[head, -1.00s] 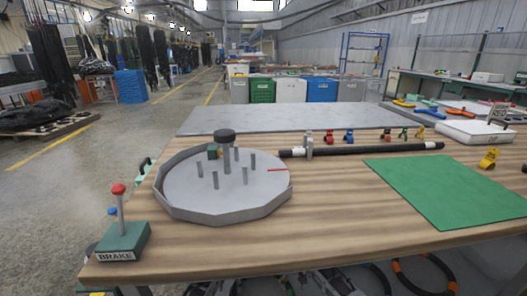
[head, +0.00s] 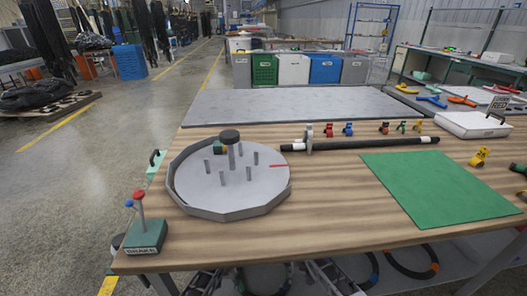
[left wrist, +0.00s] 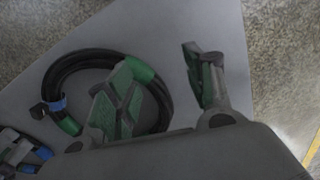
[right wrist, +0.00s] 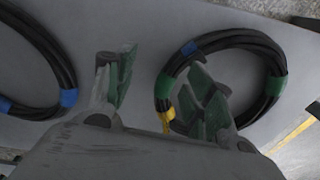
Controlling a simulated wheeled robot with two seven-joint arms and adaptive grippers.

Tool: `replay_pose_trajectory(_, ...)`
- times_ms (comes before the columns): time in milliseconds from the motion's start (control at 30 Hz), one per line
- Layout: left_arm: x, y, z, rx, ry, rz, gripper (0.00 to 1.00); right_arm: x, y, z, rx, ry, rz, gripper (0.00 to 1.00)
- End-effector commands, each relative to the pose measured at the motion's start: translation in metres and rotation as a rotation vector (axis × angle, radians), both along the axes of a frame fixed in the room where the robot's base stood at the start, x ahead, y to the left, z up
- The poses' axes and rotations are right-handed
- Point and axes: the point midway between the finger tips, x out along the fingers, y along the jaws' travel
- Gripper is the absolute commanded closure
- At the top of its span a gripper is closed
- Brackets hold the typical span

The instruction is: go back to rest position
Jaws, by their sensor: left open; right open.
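My left gripper (left wrist: 165,92) is open and empty in the left wrist view. A coiled black hose (left wrist: 62,72) with green and blue bands lies below it on a grey surface, partly hidden by one finger. My right gripper (right wrist: 160,95) is also open and empty in the right wrist view. A coiled hose (right wrist: 245,40) with blue, green and yellow bands lies behind its right finger. Another hose (right wrist: 40,48) with blue bands lies at the left. In the head view, dark arm parts show low beyond the table's front edge; their jaws are unclear.
The wooden table (head: 330,215) carries a round grey tray (head: 240,212) with pegs, a brake box (head: 145,237), a green mat (head: 440,188) and a black rod (head: 370,144).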

Motion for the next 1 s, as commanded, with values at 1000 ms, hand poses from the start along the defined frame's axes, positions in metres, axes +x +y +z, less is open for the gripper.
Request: replay_pose_trajectory(1000,-0.109,0.032,-0.003,-0.009,-0.017,-0.028,0.47,-0.104,-0.035,-0.004,0.006,-0.025,0.041,0.47)
